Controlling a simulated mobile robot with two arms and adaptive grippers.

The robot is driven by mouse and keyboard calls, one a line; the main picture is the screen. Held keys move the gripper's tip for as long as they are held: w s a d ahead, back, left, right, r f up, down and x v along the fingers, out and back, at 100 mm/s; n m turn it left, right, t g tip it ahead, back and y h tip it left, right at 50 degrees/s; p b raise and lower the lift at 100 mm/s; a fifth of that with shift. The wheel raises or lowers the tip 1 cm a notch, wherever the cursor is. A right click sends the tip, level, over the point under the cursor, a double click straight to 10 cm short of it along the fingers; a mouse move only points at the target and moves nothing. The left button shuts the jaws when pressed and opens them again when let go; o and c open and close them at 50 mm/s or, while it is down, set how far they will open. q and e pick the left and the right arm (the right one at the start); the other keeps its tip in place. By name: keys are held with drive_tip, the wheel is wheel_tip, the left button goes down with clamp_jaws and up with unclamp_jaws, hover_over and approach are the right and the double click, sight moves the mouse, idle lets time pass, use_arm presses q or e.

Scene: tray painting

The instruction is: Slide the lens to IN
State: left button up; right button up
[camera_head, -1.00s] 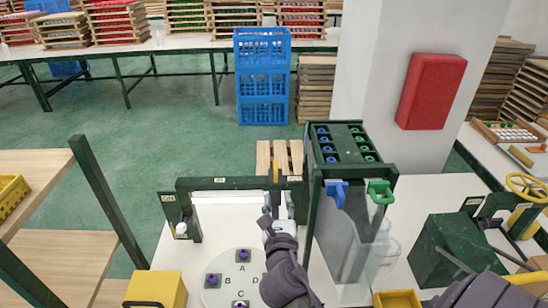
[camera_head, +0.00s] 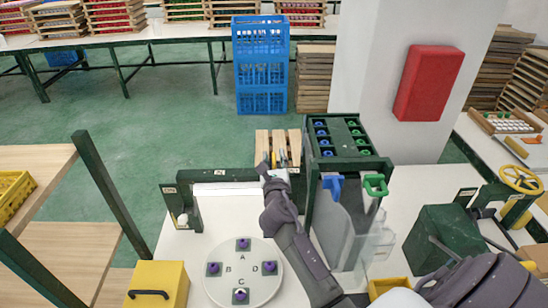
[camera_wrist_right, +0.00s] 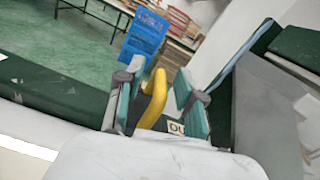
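The lens slide's yellow handle (camera_wrist_right: 153,98) stands upright at the right end of a dark green crossbar (camera_head: 225,187), behind the round plate. A label beginning "OU" (camera_wrist_right: 177,128) shows beside the handle in the right wrist view. My right gripper (camera_head: 272,166) is at the handle. In the wrist view its two teal fingers (camera_wrist_right: 155,98) are apart, one on each side of the handle. The left finger looks close to it, and a gap shows on the right. The lens itself cannot be made out clearly. My left gripper is not in view.
A green rack (camera_head: 345,165) with blue and green pieces stands just right of the gripper, with clear panels below. A round white plate (camera_head: 225,285) marked A to D lies in front. A yellow box (camera_head: 160,282) is at front left, a green box (camera_head: 442,240) at right.

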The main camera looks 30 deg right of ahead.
clamp_jaws()
idle(0.3)
drive_tip(key=shift+w+a, duration=0.15)
drive_tip(key=shift+a, duration=0.1)
drive_tip(key=w+a, duration=0.1)
drive_tip(key=a, duration=0.2)
drive_tip(key=w+a, duration=0.2)
drive_tip(key=w+a+b, duration=0.1)
drive_tip(key=w+a, duration=0.1)
drive_tip(key=a, duration=0.1)
drive_tip(key=shift+w+a, duration=0.15)
drive_tip(key=shift+a, duration=0.2)
